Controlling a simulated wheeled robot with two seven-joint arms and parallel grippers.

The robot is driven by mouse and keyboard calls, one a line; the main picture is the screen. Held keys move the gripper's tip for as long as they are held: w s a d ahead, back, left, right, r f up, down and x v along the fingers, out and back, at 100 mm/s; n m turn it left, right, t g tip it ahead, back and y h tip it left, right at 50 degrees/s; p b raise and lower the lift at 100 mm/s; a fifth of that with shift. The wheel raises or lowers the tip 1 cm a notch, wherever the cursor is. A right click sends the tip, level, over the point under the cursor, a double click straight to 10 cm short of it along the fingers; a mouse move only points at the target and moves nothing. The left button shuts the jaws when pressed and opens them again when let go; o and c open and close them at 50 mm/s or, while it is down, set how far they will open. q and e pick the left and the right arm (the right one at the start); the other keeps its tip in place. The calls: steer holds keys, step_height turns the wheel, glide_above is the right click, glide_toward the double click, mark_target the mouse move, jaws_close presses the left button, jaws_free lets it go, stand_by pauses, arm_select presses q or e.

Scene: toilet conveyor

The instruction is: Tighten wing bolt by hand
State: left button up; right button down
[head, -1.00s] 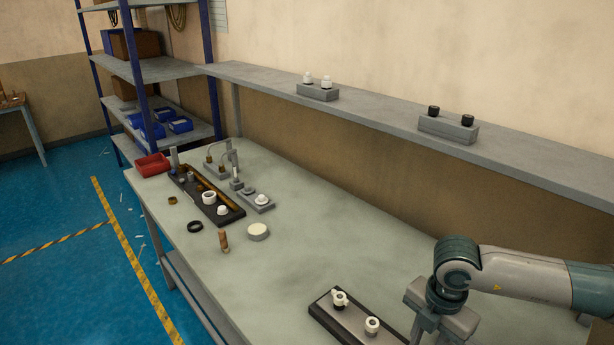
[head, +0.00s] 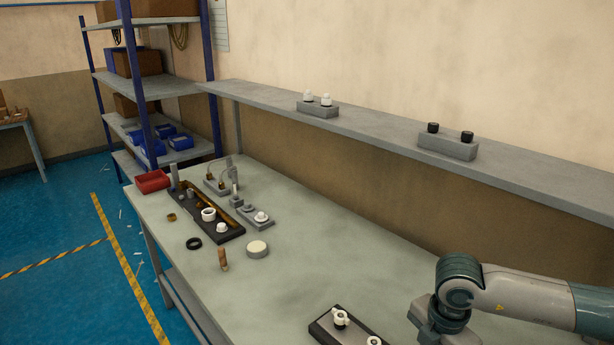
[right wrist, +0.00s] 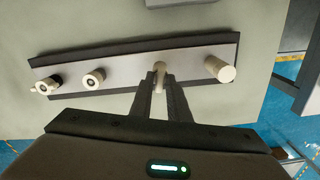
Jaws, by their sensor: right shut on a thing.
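A dark-edged fixture plate with a light metal strip (right wrist: 128,70) lies on the table; its left part shows at the bottom of the head view (head: 322,328). In the right wrist view my right gripper (right wrist: 159,78) is shut on a slim, pale wing bolt (right wrist: 159,67) standing on the strip. Its wings are mostly hidden between the fingers. Two white winged pieces stand to the left, one at the plate's end (right wrist: 47,85) and one nearer (right wrist: 93,78). A pale cylinder (right wrist: 219,69) stands to the right. My left gripper is not in view.
A black tray (head: 231,236) with fittings, a red bin (head: 152,181), a wooden-handled tool (head: 223,259) and a white-topped disc (head: 257,249) are at the table's far left. A wall shelf (head: 370,135) runs above. The middle tabletop is clear.

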steer(key=shift+m, duration=1.4)
steer(key=shift+m, duration=0.7)
steer(key=m, duration=0.3)
